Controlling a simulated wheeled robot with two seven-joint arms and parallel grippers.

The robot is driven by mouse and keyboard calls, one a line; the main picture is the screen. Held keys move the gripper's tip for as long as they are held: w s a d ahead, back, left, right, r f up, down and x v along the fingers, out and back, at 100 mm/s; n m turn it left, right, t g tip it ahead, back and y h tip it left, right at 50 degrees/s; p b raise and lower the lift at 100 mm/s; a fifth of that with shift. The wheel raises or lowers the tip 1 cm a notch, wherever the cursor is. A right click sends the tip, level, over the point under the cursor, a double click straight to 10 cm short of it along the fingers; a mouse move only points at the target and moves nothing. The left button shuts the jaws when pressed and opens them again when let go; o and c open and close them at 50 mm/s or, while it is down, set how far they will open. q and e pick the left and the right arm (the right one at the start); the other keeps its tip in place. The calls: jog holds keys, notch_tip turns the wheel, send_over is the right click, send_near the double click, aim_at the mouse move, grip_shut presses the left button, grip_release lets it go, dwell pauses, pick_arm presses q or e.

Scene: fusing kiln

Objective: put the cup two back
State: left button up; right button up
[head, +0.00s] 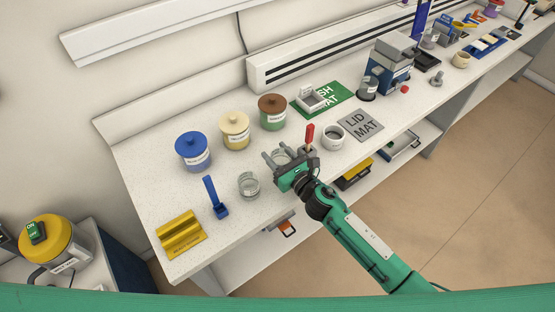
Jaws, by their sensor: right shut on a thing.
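My right gripper (279,162) comes in from the lower right and is over the bench's front part. It is shut on a clear glass cup (282,155), which shows between its fingers. The gripper hides part of this cup, and I cannot tell whether its base touches the bench. A second clear glass cup (248,186) stands upright on the bench to the left of the gripper, apart from it. I cannot read a number on either cup. My left gripper is not in view.
Blue (193,150), cream (235,130) and brown-lidded (272,111) jars stand behind. A blue upright tool (216,198) and yellow block (180,234) are left. A red-handled tool (309,136), white pot (333,137) and grey lid mat (361,124) are right of the gripper.

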jog(key=shift+f, duration=1.1)
jog(key=shift+f, duration=0.1)
jog(key=shift+f+b, duration=0.15)
jog(key=shift+b, duration=0.2)
jog(key=o, duration=1)
